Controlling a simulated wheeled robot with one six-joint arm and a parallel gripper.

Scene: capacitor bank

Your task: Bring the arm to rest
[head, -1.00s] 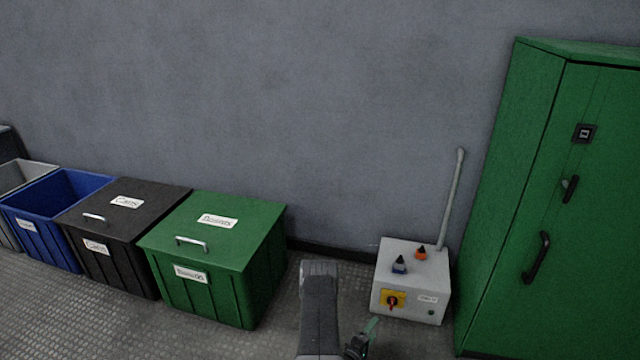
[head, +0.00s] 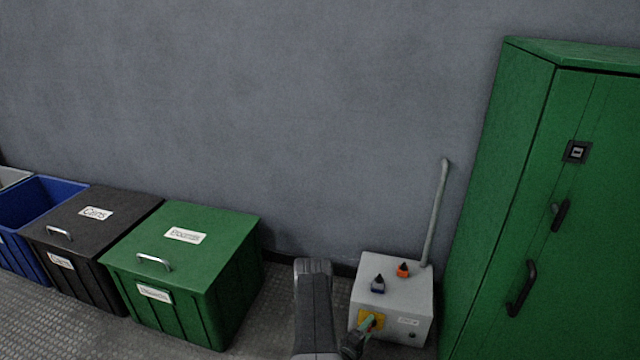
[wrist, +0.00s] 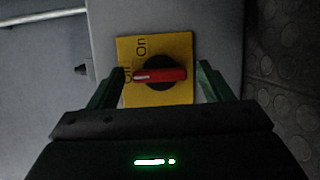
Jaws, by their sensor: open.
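My gripper (wrist: 160,80) is open in the wrist view, its two green fingers spread on either side of a red rotary switch handle (wrist: 165,75) without visibly closing on it. The handle sits on a yellow plate (wrist: 140,50) marked "On" and "Off", and points toward "Off". In the head view my gripper (head: 366,328) is at the front of the grey control box (head: 402,285), covering part of the yellow plate (head: 377,318). My arm rises at the bottom middle.
A green cabinet (head: 540,230) with black handles stands right of the box. A lidded green bin (head: 190,275), a lidded black bin (head: 85,230) and an open blue bin (head: 30,205) stand left along the wall. A grey lever (head: 436,215) rises behind the box. Bare floor lies between.

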